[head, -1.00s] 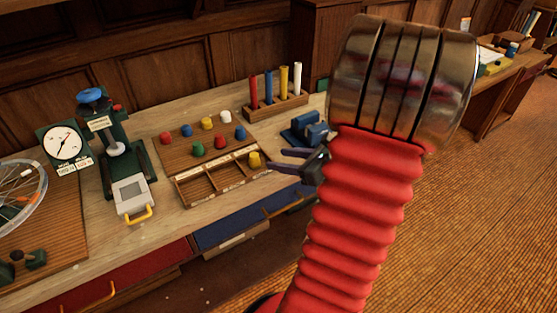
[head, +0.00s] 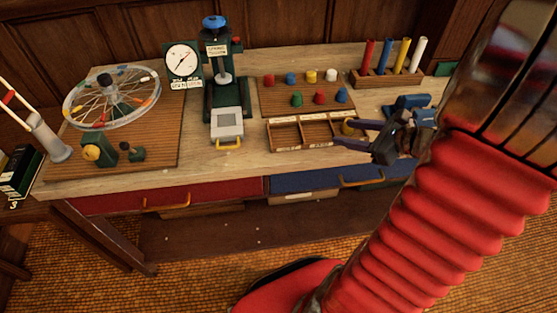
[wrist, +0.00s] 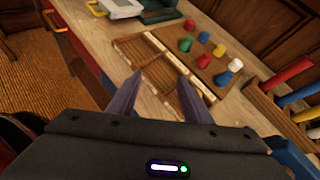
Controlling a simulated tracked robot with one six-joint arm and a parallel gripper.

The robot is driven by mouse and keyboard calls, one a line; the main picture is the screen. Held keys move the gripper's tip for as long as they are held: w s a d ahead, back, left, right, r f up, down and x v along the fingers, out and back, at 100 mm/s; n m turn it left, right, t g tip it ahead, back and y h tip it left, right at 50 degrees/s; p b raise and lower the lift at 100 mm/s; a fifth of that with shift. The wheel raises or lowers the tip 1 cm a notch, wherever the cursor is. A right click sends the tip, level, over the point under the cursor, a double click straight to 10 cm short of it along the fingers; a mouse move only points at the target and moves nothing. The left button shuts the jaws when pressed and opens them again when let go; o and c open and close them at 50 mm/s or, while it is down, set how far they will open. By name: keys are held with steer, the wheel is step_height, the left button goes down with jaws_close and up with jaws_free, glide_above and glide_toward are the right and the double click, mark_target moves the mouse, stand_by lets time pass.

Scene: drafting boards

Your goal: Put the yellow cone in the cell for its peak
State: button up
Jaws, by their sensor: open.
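A small yellow piece (head: 348,127) shows at the right end of the sorting tray, close by my gripper's fingertips; its shape is partly hidden. My gripper (head: 350,134) is open, its two dark purple fingers apart at the tray's right end. The wooden sorting tray (head: 302,119) has several cells with pale label strips, too small to read. The cells that show look empty. Another yellow piece (head: 312,76) stands in the back row of the wooden board.
The board (head: 277,108) holds red, blue, white and green pieces behind the tray. A rack of coloured rods (head: 391,77) and a blue device (head: 408,104) stand at the right. A press (head: 225,85), gauge and spoked wheel stand at the left.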

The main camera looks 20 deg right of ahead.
steer(key=s+a+r+n+g, duration=0.1)
steer(key=a+r+n+g, duration=0.15)
steer(key=a+n, duration=0.65)
steer(key=s+a+r+n+g, duration=0.15)
steer(key=a+n+g, duration=0.35)
steer(key=a, duration=0.5)
steer(key=s+a+r+n+t+h, duration=0.1)
steer(key=s+a+r+n+h, duration=0.3)
steer(key=n, duration=1.1)
steer(key=shift+s+a+r+n+t, duration=0.35)
steer(key=shift+s+a+r, duration=0.5)
steer(key=shift+a, duration=0.25)
steer(key=shift+c, duration=0.3)
